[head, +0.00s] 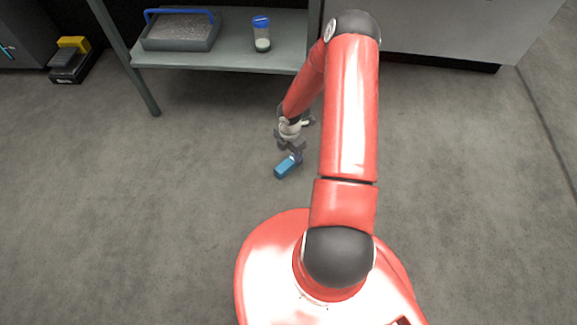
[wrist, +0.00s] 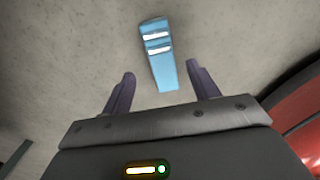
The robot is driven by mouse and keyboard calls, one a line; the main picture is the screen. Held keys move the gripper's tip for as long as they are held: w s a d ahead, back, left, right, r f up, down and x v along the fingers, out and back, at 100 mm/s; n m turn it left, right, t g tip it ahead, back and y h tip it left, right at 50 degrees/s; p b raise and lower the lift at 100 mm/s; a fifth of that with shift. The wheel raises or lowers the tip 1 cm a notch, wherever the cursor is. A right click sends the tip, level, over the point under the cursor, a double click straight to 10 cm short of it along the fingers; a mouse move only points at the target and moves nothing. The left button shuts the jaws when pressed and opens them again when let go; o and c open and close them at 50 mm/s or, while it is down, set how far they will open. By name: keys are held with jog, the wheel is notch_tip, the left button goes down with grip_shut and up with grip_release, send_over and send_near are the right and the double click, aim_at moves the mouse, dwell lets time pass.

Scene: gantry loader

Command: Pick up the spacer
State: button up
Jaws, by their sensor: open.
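The spacer appears to be the small blue block (head: 286,168) lying on the grey floor in front of my base. In the wrist view the blue block (wrist: 157,55) is long and narrow with two white marks near its far end. My gripper (head: 292,152) is low, just above and beside the block in the head view. In the wrist view my gripper (wrist: 162,85) is open, with one finger on either side of the block's near end. The fingers look apart from it, and the height between them and the block is hard to judge.
A metal shelf (head: 215,56) stands behind, holding a grey tray with a blue handle (head: 180,30) and a blue-capped jar (head: 261,35). A yellow and black item (head: 71,60) sits on the floor at the far left. The floor around the block is clear.

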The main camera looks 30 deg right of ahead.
jog(key=f, duration=0.2)
jog(key=f+b, duration=0.1)
jog(key=f, duration=0.2)
jog(key=f+b, duration=0.1)
jog(key=f, duration=0.1)
jog(key=shift+s+a+f, duration=0.15)
jog(key=shift+a+f, duration=0.15)
grip_shut()
jog(key=shift+r, duration=0.2)
notch_tip(320, 180, up, 19)
jog(key=p, duration=0.6)
notch_tip(320, 180, up, 6)
jog(key=p, duration=0.5)
send_over(289, 162)
jog(key=shift+f+b, duration=0.1)
jog(key=shift+b, duration=0.2)
